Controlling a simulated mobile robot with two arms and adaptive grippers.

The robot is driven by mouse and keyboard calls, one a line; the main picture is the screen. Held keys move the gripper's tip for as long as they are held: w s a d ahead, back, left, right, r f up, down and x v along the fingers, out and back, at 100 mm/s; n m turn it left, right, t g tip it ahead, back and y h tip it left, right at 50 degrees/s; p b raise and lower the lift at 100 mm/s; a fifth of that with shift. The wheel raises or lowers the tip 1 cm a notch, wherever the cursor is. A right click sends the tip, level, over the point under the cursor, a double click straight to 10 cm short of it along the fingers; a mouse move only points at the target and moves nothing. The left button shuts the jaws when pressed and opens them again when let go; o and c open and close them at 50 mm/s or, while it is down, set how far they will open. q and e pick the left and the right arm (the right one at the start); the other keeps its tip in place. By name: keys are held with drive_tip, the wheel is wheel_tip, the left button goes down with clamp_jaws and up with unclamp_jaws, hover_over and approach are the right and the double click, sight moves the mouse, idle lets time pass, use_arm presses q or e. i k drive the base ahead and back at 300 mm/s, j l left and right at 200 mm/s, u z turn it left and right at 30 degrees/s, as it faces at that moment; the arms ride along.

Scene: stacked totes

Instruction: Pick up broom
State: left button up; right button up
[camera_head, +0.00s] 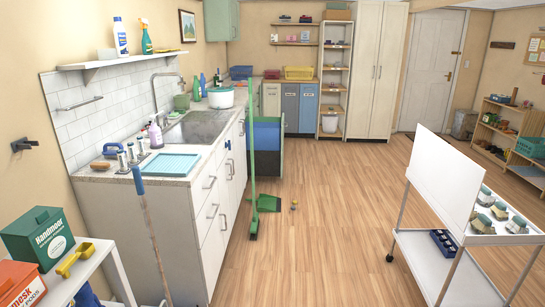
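A green broom (251,150) stands upright beside the right end of the sink counter. Its long green handle rises above the counter top, and its dark-bristled green head (254,227) is at the floor. A green dustpan (269,203) is on the floor just right of the handle. A second long-handled tool (152,240), with a wooden stick and blue grip, leans by the counter's near end; its lower end is out of frame. Neither of my grippers is in view.
The sink counter (196,186) runs along the left wall. A small yellowish object (294,205) lies right of the dustpan. A white trolley (443,254) with a tall panel stands at the right. A white shelf unit (92,266) fills the near left. The middle wooden floor (328,215) is mostly clear.

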sight(254, 229)
drive_tip(key=i+z, duration=0.1)
drive_tip(key=i, duration=1.65)
